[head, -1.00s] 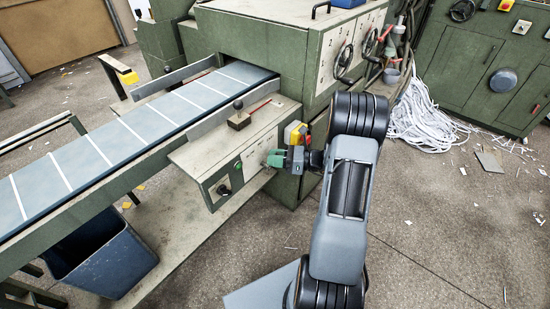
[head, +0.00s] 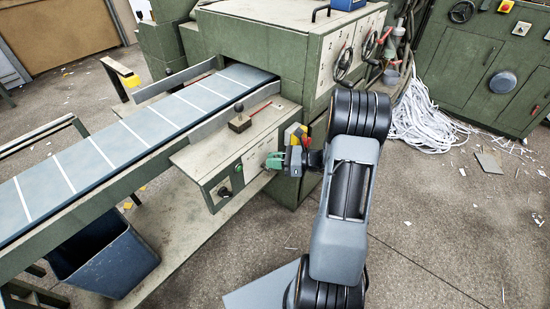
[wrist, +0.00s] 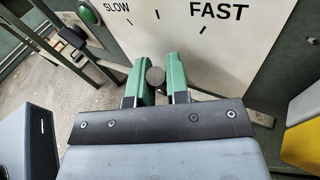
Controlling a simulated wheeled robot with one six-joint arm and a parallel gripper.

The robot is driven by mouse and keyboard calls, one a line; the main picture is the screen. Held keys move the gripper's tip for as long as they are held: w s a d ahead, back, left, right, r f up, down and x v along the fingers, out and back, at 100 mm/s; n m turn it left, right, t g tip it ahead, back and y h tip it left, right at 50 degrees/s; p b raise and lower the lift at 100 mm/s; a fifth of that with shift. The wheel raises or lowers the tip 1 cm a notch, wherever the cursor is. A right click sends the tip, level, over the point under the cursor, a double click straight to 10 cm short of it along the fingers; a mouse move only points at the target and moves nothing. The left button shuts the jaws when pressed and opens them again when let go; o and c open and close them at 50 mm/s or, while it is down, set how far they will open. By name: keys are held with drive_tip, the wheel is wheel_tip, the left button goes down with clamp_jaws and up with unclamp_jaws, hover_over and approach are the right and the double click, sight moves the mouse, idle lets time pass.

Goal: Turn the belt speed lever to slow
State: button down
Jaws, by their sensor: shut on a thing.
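The belt speed lever's round dark grey grip (wrist: 155,76) sits between the green fingertips of my gripper (wrist: 155,90) in the wrist view. The fingers are shut on it. Its shaft and pivot are hidden. The white dial plate (wrist: 180,45) behind it carries the word SLOW (wrist: 116,7) at the upper left and FAST (wrist: 221,12) at the upper right, with short tick marks between. In the head view my gripper (head: 274,160) is at the right end of the control box front, and the lever is too small to make out there.
A green button (head: 238,167) and a black knob (head: 223,191) are left of my gripper on the control box. A yellow and red switch box (head: 295,134) is close beside it. The belt (head: 110,145) runs behind. A blue bin (head: 105,262) stands below.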

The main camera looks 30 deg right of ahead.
drive_tip(key=shift+s+a+r+n+h, duration=0.1)
drive_tip(key=shift+a+r+n+h, duration=0.15)
drive_tip(key=shift+n+h, duration=0.35)
drive_tip(key=shift+s+a+f+n+h, duration=0.2)
drive_tip(key=shift+a+n+h, duration=0.4)
drive_tip(key=shift+n, duration=0.4)
drive_tip(key=shift+s+a+f+n+h+b, duration=0.2)
drive_tip(key=shift+a+n+h+b, duration=0.15)
drive_tip(key=shift+n+h+b, duration=0.5)
drive_tip(key=shift+s+a+f+n+h+b, duration=0.1)
drive_tip(key=shift+s+a+n+h+b, duration=0.2)
drive_tip(key=shift+n+h+b, duration=0.5)
drive_tip(key=shift+w, duration=0.1)
drive_tip(key=c, duration=1.4)
unclamp_jaws()
drive_tip(key=p+v, duration=0.3)
drive_tip(key=v, duration=1)
drive_tip(key=shift+s+d+r, duration=0.15)
drive_tip(key=shift+s+r, duration=0.1)
drive_tip(key=shift+s, duration=0.05)
